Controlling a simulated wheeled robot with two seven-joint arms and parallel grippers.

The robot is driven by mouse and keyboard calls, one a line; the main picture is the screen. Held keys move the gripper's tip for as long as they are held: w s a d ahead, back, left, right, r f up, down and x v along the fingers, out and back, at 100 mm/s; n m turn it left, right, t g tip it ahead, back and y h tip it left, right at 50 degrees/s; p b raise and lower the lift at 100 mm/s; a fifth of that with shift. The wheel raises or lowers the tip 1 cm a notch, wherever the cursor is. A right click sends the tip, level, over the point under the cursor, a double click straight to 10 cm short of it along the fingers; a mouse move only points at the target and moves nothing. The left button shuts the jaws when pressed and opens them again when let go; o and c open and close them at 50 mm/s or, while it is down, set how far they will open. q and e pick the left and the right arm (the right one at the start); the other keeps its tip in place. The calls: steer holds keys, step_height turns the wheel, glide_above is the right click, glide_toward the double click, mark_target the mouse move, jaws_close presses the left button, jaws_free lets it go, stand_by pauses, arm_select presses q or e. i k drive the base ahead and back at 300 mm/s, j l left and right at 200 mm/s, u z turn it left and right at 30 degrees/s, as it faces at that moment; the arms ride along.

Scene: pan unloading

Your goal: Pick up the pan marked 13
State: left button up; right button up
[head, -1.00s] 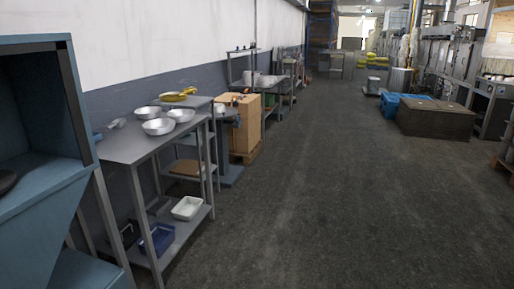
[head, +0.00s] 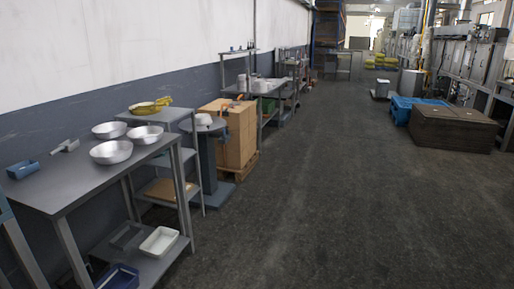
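Three round silver pans stand on the grey metal table (head: 62,187) at the left of the head view: a near one (head: 111,153), one behind it to the right (head: 145,135) and one at the back (head: 109,130). No number can be read on any of them, so I cannot tell which is marked 13. A yellow pan (head: 150,107) sits on a smaller grey stand behind the table. Neither of my grippers is in view.
A blue box (head: 22,170) and a small grey object (head: 65,146) are on the table. A white tray (head: 159,241) and a blue bin (head: 118,277) are on its lower shelf. Cardboard boxes (head: 238,130) stand beyond.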

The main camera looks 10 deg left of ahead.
mark_target(110, 130)
steer(key=i+l+u, duration=0.15)
steer(key=i, duration=1.25)
steer(key=i+j+u, duration=0.1)
steer(key=i+u, duration=0.35)
steer(key=i, duration=0.35)
steer(key=i+l+u, duration=0.2)
steer(key=i+u, duration=0.3)
steer(key=i, duration=0.25)
steer(key=i+l+u, duration=0.1)
steer(key=i+u, duration=0.25)
steer(key=i, duration=0.4)
